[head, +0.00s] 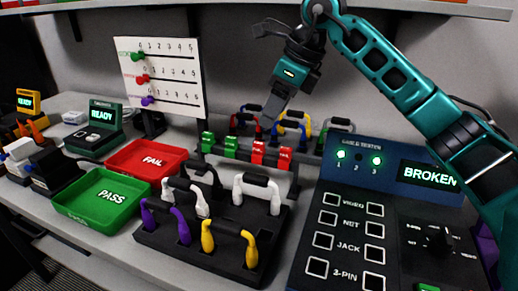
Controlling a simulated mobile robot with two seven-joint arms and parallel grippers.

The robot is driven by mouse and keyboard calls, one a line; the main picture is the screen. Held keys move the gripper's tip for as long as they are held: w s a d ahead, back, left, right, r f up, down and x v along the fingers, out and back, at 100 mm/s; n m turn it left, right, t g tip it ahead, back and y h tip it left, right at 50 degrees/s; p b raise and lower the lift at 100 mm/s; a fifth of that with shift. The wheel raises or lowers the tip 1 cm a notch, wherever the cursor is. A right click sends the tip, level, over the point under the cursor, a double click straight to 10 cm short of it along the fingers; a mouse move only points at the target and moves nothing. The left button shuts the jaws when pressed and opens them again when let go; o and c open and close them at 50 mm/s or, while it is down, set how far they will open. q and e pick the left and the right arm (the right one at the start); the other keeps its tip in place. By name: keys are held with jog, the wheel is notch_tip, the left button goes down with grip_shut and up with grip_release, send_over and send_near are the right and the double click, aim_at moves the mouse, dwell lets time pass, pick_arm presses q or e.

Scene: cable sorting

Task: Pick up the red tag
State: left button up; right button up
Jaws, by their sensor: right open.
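Two red tags stand side by side on a dark rail, the left red tag (258,153) and the right red tag (285,157). Two green tags (207,142) stand to their left on the same rail. My right gripper (266,125) points down just above and behind the left red tag, apart from it as far as I can tell. It is open, and I see nothing held. Its fingertips are small and dark in this view. My left gripper is not in view.
A cable rack (205,249) with purple, yellow, white and black cables stands in front of the rail. More cables (292,121) hang behind it. A cable tester (385,220) reading BROKEN stands right. A green PASS tray (75,211) and red FAIL tray (128,171) lie left.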

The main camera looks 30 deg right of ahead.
aim_at(261, 144)
jog(key=x, duration=0.5)
jog(key=shift+f, duration=0.1)
jog(key=shift+s+b+x, duration=0.1)
jog(key=shift+b+x, duration=0.2)
jog(key=shift+x, duration=1)
jog(key=shift+s+b+x, duration=0.15)
jog(key=shift+b+x, duration=0.15)
jog(key=shift+x, duration=1.05)
jog(key=shift+d+f, duration=0.1)
jog(key=shift+c, duration=0.4)
jog(key=c, duration=1)
